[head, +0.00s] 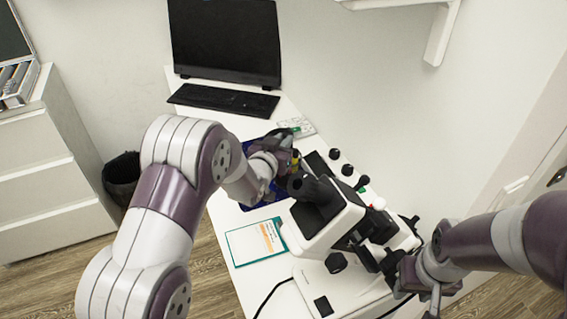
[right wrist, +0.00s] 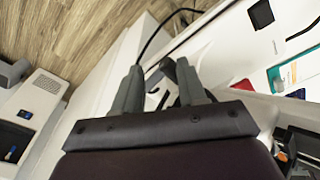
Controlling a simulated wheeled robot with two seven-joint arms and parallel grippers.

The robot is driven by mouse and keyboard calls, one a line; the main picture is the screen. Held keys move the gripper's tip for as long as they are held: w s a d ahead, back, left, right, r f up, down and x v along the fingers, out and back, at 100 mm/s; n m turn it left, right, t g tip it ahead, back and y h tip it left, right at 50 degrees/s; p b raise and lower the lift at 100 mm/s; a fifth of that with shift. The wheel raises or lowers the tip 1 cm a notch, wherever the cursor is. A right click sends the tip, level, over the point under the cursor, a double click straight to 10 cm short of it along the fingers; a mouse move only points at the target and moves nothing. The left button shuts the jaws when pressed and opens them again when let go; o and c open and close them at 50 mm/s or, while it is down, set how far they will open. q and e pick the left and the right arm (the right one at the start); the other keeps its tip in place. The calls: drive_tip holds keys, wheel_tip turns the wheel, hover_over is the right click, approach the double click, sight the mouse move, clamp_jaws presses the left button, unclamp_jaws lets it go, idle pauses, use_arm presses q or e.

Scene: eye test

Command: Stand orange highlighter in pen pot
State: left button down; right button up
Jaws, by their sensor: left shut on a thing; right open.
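My left gripper (head: 288,156) is above the desk, behind the microscope's eyepieces. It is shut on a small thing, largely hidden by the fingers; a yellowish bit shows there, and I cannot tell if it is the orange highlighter. No pen pot can be made out clearly in either view. My right gripper (head: 432,290) is open at the desk's right edge, beside the microscope. In the right wrist view its two fingers (right wrist: 160,88) stand apart, with no held thing visible between them.
The white microscope (head: 330,215) fills the desk's front right. A blue tray (head: 262,199) lies partly under my left arm. A teal-edged booklet (head: 254,243) lies in front. A keyboard (head: 223,100) and monitor (head: 226,40) stand at the back. A dark bin (head: 122,175) stands left.

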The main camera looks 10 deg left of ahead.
use_arm(q)
wheel_tip(320, 180, down, 6)
drive_tip(key=shift+f, duration=0.15)
drive_tip(key=shift+s, duration=0.1)
